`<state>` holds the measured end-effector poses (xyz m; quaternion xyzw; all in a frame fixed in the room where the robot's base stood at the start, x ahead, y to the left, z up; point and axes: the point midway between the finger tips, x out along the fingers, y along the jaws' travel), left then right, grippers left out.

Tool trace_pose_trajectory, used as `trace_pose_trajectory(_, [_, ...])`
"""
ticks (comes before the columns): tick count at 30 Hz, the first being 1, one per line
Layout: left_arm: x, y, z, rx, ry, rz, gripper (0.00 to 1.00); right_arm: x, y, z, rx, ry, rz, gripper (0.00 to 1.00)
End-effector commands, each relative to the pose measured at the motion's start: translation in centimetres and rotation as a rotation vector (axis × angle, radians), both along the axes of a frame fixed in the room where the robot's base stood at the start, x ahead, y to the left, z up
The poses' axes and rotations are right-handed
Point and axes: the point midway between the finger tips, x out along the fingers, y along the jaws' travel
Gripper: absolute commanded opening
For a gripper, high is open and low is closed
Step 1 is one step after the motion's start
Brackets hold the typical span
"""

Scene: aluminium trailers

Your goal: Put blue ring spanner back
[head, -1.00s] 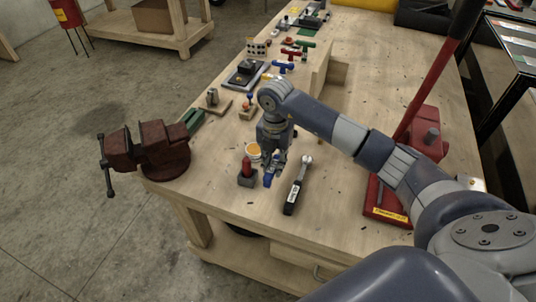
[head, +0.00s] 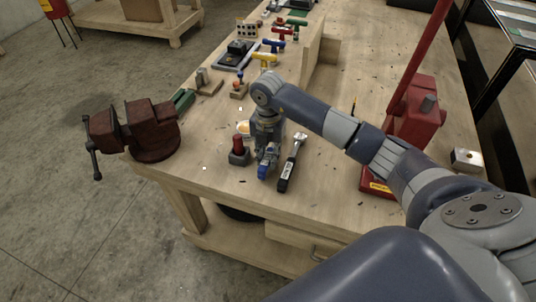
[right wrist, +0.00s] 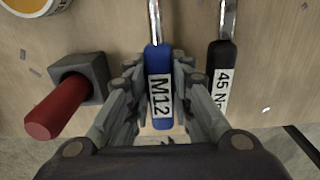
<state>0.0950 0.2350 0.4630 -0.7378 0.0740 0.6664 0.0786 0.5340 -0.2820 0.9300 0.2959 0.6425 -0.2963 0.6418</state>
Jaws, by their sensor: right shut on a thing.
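The blue ring spanner (right wrist: 159,60) has a blue handle with a white M12 label and a bright metal shank. In the right wrist view it lies between the fingers of my right gripper (right wrist: 153,85), which is shut on its handle. In the head view the right gripper (head: 267,160) points down over the workbench, and the blue handle end (head: 263,172) shows below it. The spanner's ring end is out of sight. I cannot tell whether the spanner touches the bench. My left gripper is not in view.
Close to the right lies a black-handled torque wrench (head: 287,172) labelled 45 N. To the left stands a red-handled tool in a dark block (head: 238,152). A red vise (head: 150,130) sits at the bench (head: 330,205) corner. Coloured T-handles (head: 264,58) stand farther back.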

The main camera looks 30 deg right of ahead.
Motion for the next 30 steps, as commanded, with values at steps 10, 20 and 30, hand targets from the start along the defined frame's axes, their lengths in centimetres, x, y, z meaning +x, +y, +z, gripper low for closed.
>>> trace_pose_trajectory(10, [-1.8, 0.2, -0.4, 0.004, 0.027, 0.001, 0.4, 0.0, 0.0, -0.3, 0.0, 0.0, 0.0, 0.0])
trace_pose_trajectory(20, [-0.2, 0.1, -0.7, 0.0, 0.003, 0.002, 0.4, 0.0, 0.0, -0.9, 0.0, 0.0, 0.0, 0.0])
trace_pose_trajectory(30, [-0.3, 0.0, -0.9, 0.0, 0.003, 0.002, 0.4, 0.0, 0.0, -1.2, 0.0, 0.0, 0.0, 0.44])
